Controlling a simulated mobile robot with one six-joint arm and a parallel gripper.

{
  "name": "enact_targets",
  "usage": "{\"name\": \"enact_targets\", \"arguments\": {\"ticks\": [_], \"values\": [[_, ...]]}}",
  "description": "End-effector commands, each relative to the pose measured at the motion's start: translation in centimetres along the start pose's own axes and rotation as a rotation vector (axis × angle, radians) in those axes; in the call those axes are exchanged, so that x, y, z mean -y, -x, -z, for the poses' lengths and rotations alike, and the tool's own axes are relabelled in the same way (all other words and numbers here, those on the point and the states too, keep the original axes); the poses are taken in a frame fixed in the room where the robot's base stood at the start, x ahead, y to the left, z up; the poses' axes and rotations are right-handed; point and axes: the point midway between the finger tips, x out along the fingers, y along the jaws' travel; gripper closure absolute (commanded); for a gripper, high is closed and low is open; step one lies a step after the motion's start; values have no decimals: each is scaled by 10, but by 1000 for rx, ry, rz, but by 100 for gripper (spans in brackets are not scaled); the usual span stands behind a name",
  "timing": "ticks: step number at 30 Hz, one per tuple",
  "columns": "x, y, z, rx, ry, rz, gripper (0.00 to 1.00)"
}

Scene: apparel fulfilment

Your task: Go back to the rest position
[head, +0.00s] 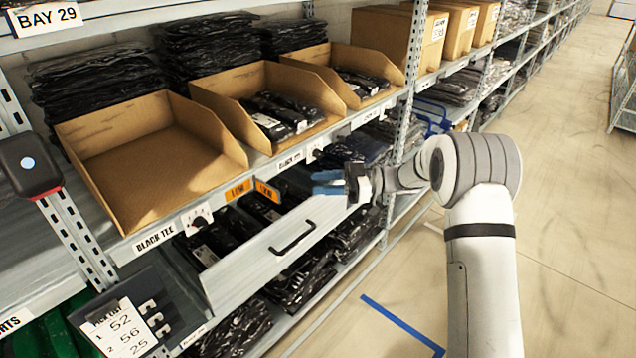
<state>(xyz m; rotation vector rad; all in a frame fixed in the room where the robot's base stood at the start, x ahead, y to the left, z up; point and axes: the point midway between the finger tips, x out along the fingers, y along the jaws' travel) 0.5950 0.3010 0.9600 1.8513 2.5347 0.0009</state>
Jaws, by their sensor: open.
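My gripper (316,183) is at the middle of the picture, with its blue fingers pointing left towards the shelf. It is open, and I see nothing held in it. It is in front of the shelf edge, above the right end of a pulled-out white drawer (268,262). The drawer has a black handle, and dark packed garments lie inside it. The gripper hides part of the shelf behind it.
An empty cardboard bin (140,185) stands on the shelf at left. A middle bin (228,85) and a right bin (335,56) hold dark packs. An orange tag (238,190) hangs at the shelf edge. The aisle floor (570,200) at right is clear.

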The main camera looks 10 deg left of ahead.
Motion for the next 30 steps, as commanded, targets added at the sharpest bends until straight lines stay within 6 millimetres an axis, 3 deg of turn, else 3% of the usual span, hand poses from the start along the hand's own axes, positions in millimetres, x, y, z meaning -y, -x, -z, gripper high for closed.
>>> {"name": "enact_targets", "arguments": {"ticks": [5,10,14,18,23,26,30], "values": [[-3,1,4,6,10,-27,60],[-30,14,42,60,98,-272,60],[-55,50,84,148,165,-604,60],[-60,107,122,265,168,-956,60],[-27,179,145,418,66,-1310,60],[13,219,148,517,-56,-1492,60],[92,256,138,653,-295,-1674,60]]}}
